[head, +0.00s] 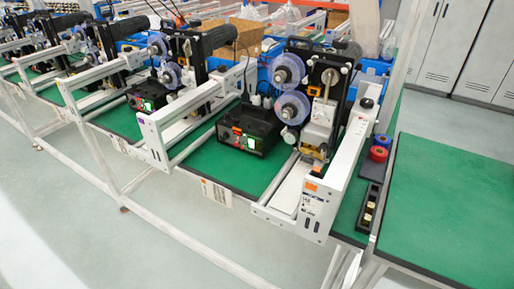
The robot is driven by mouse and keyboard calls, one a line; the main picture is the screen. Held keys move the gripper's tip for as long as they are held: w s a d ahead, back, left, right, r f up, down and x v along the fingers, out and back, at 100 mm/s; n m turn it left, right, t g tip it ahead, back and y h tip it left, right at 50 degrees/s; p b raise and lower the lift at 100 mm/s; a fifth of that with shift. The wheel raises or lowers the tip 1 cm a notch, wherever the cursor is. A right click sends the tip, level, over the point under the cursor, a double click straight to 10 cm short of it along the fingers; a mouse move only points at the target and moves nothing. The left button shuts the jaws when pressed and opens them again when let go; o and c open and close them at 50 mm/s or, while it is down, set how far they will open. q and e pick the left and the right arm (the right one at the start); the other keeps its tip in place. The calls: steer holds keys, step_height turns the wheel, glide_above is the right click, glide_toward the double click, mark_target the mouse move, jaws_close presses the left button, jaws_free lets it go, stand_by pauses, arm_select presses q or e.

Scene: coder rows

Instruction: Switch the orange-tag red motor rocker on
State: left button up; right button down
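The nearest coder machine, with two blue-purple reels (291,88), stands on a green bench. An orange tag (311,186) is on the end plate of its white frame, above small dark print. A black control box (248,127) sits to the left of the reels. Neither of my grippers is in view.
Similar coder machines with black boxes (149,94) recede to the left. White rails (190,143) stick out in front of the benches. An empty green tabletop (450,205) and open floor (120,245) are nearest.

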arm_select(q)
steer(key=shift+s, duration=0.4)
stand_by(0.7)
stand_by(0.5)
